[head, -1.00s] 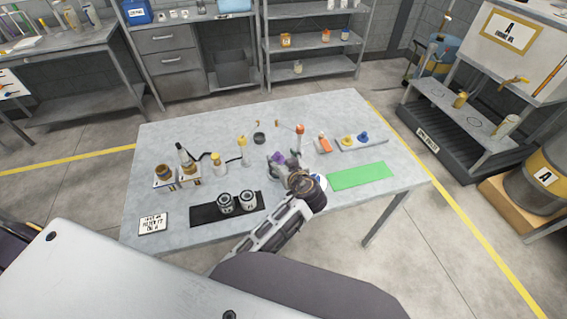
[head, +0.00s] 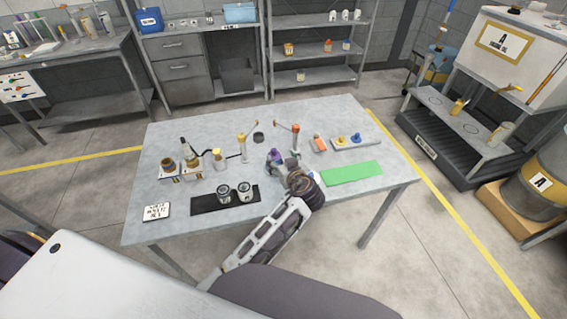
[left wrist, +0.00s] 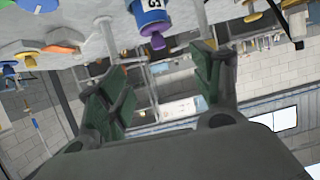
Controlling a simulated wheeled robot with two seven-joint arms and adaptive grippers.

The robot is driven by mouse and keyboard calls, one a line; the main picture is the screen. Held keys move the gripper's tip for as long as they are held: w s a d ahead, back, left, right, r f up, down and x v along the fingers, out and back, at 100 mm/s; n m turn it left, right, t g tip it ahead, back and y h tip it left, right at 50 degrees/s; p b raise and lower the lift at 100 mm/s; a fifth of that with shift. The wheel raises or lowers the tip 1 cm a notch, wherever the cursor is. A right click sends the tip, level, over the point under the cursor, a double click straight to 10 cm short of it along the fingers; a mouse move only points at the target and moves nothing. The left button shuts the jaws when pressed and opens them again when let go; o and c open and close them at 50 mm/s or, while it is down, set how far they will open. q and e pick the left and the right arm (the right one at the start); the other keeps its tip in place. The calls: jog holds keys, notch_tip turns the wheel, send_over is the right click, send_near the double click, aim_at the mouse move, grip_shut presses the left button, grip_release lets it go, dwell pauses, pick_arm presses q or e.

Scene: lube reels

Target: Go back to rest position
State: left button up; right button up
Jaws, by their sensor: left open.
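My right gripper is in neither view.
A black mat (head: 205,203) with two round tins lies left of my arm. A green mat (head: 352,173) lies to the right. Behind stand two posts with orange or yellow tops (head: 295,140), a grey tray (head: 355,142) and several bottles. Shelves stand farther back.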

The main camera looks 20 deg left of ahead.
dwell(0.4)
pick_arm(q)
jog(key=s+a+f+m+g+h, duration=0.2)
jog(key=s+f+g, duration=0.15)
jog(key=s, duration=0.45)
jog(key=s+a+f+m+g+h, duration=0.2)
jog(key=s+a+f+m+h, duration=0.15)
jog(key=s, duration=0.45)
jog(key=s+d+r+m+g+h, duration=0.1)
jog(key=s+d+m+g+h, duration=0.2)
jog(key=s, duration=0.8)
notch_tip(320, 180, down, 32)
jog(key=s+m, duration=0.1)
jog(key=s, duration=0.1)
jog(key=s+a+f, duration=0.2)
jog(key=s+f, duration=0.8)
jog(key=s, duration=0.1)
jog(key=s+a+f+g, duration=0.1)
jog(key=s+a+f, duration=0.2)
jog(key=s+f, duration=0.8)
jog(key=shift+s, duration=0.3)
